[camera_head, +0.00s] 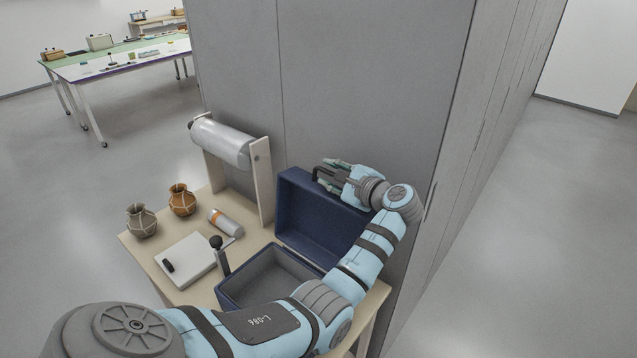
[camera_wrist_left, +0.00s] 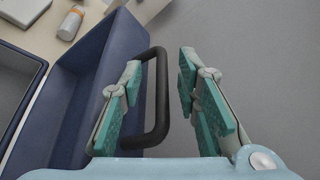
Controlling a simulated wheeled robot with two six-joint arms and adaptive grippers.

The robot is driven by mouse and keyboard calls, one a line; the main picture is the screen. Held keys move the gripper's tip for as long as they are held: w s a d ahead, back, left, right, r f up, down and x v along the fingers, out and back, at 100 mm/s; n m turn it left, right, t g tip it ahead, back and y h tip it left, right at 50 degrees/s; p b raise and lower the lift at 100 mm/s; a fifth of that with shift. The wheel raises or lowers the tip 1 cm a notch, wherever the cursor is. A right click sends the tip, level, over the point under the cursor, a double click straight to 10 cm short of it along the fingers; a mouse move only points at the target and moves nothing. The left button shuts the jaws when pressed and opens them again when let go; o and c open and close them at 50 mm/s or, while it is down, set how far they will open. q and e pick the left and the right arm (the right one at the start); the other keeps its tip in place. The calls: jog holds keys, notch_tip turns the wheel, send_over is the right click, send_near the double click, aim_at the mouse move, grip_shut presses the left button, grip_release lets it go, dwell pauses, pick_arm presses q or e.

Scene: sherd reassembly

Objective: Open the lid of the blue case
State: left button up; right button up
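The blue case (camera_head: 226,296) stands on the wooden table with its lid (camera_head: 318,222) raised, roughly upright at the far side. Part of its grey inside shows. My left gripper (camera_head: 327,174) is at the top edge of the lid, by the black handle. In the left wrist view my left gripper (camera_wrist_left: 162,104) is open, with the bar of the handle (camera_wrist_left: 161,100) between its fingers. One finger is inside the handle loop; the other is outside, apart from the bar. My left forearm hides part of the case. My right gripper is not in view.
A grey wall (camera_head: 350,80) rises close behind the lid. Left of the case are a roll on a wooden stand (camera_head: 222,143), a white box (camera_head: 186,262), a dark-knobbed tool (camera_head: 222,262), an orange-banded bottle (camera_head: 226,223), a brown pot (camera_head: 182,200) and a grey pot (camera_head: 141,221).

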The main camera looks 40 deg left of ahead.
pick_arm(q)
jog(key=shift+w+a+f+b, duration=0.3)
jog(key=shift+w+a+f, duration=0.1)
jog(key=shift+a, duration=0.25)
jog(key=shift+w+a+f+b, duration=0.3)
jog(key=shift+w+a+f, duration=0.1)
jog(key=shift+a, duration=0.2)
jog(key=shift+a+r, duration=0.1)
jog(key=shift+r, duration=0.05)
jog(key=shift+s+r, duration=0.35)
jog(key=shift+s, duration=0.15)
jog(key=shift+c, duration=1.2)
grip_shut()
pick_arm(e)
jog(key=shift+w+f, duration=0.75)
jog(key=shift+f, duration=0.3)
